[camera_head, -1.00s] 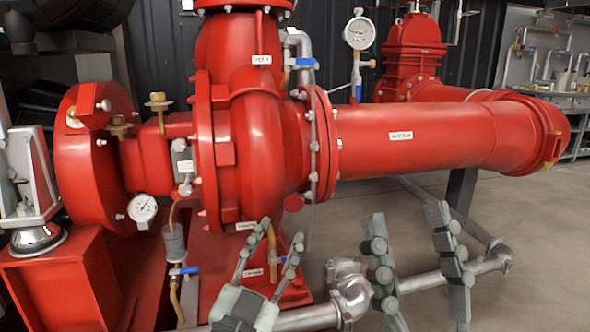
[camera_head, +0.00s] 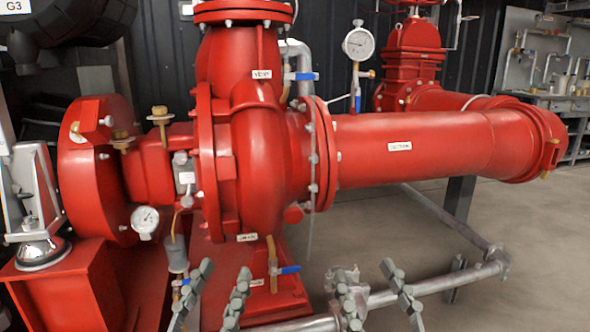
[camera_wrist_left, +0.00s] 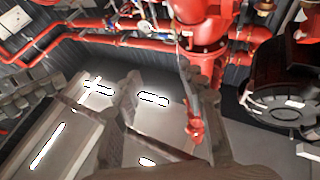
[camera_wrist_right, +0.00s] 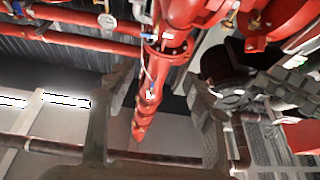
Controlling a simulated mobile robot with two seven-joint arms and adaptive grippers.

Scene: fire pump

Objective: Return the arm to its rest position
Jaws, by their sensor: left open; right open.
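My left gripper (camera_head: 217,285) is in the lower part of the head view, with its two grey fingers apart and nothing between them. It appears in front of the red base below the pump. My right gripper (camera_head: 376,285) is to its right, also with fingers spread and empty, in front of the silver pipe (camera_head: 440,285). Both wrist views show dark fingers apart with no object held, in the left wrist view (camera_wrist_left: 160,95) and the right wrist view (camera_wrist_right: 160,95). Whether either gripper touches anything cannot be told.
The red pump (camera_head: 255,150) fills the middle, with a thick red pipe (camera_head: 440,145) running right. Gauges (camera_head: 145,222) (camera_head: 358,43) and blue-handled valves (camera_head: 290,269) stick out from it. A workbench (camera_head: 560,95) stands at the far right. Bare floor (camera_head: 540,240) shows at the right.

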